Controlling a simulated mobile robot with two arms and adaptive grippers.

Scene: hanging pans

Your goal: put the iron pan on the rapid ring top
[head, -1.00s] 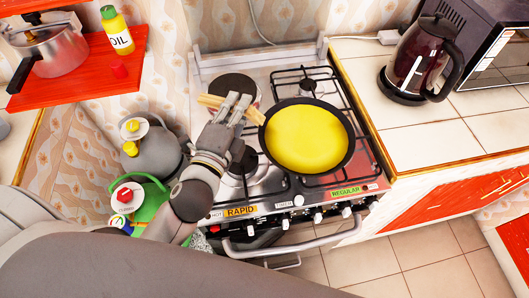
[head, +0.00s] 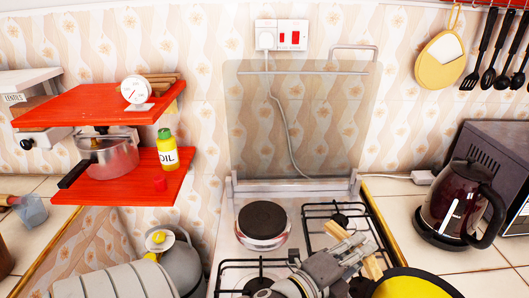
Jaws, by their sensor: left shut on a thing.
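The pan, with a yellow inside and a black rim (head: 415,286), is at the bottom edge right of centre, mostly cut off. Its pale wooden handle (head: 373,267) points up and left. My left gripper (head: 352,250) is shut on this handle, over the right side of the stove. The front left gas burner (head: 262,284) is partly visible at the bottom, left of the gripper. The stove's front labels are out of view, so the rapid ring's marking does not show. My right gripper is not in view.
A round dark hot plate (head: 265,220) is at the stove's back left and is bare. A raised glass lid (head: 300,120) stands behind the stove. A kettle (head: 456,205) is on the right counter. Red shelves (head: 100,103) with a pot (head: 107,157) and oil bottle (head: 167,150) are left.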

